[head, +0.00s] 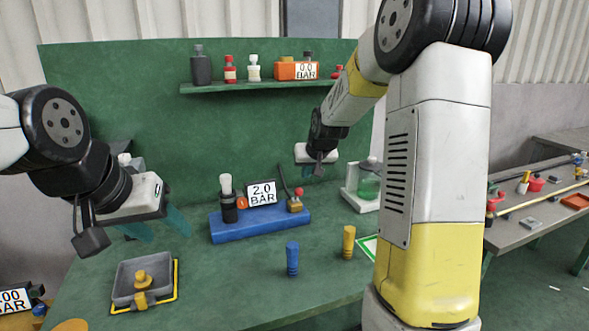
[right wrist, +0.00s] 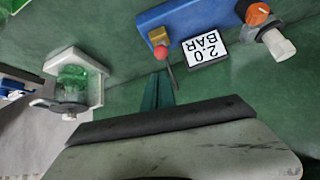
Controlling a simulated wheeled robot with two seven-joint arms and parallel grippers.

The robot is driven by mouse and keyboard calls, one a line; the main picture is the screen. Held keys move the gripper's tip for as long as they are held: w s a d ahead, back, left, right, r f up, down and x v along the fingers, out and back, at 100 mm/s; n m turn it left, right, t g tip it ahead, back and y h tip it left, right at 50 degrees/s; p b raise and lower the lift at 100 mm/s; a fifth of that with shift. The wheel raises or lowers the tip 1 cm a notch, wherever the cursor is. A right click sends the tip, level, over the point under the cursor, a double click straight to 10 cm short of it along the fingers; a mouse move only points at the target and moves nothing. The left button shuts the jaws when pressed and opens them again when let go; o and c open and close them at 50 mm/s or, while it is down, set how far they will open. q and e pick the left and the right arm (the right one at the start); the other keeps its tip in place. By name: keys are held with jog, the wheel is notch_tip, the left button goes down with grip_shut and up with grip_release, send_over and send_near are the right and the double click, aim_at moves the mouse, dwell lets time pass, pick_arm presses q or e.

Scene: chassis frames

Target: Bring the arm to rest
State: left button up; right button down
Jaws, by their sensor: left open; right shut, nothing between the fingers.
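My left gripper (head: 157,226) is at the left of the head view. Its two teal fingers are spread apart and empty, above the green bench behind the grey tray. My right gripper (head: 317,178) is further back, near the middle of the head view, above the bench behind the blue base. Its teal fingers are together with nothing between them. They also show in the right wrist view (right wrist: 158,92), close to the red-knobbed lever. The right arm rises high and bends down towards the back panel.
A blue base (head: 262,228) carries a gauge reading 2.0 BAR (head: 261,194). A grey tray (head: 143,284), blue peg (head: 292,259) and yellow peg (head: 348,242) stand in front. A stand with a green vessel (head: 368,185) is at right. A shelf (head: 265,87) hangs behind.

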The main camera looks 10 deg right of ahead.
jog(key=shift+s, duration=0.15)
jog(key=s+a+r, duration=0.1)
jog(key=s+r, duration=0.1)
jog(key=s, duration=0.9)
jog(key=s+a+r+g+y, duration=0.1)
jog(key=s+r, duration=0.2)
jog(key=s, duration=0.9)
jog(key=s+a+r, duration=0.1)
jog(key=s+r, duration=0.1)
jog(key=s, duration=0.9)
jog(key=shift+s+r+g, duration=0.15)
jog(key=shift+r+g, duration=0.2)
jog(key=shift+g, duration=0.05)
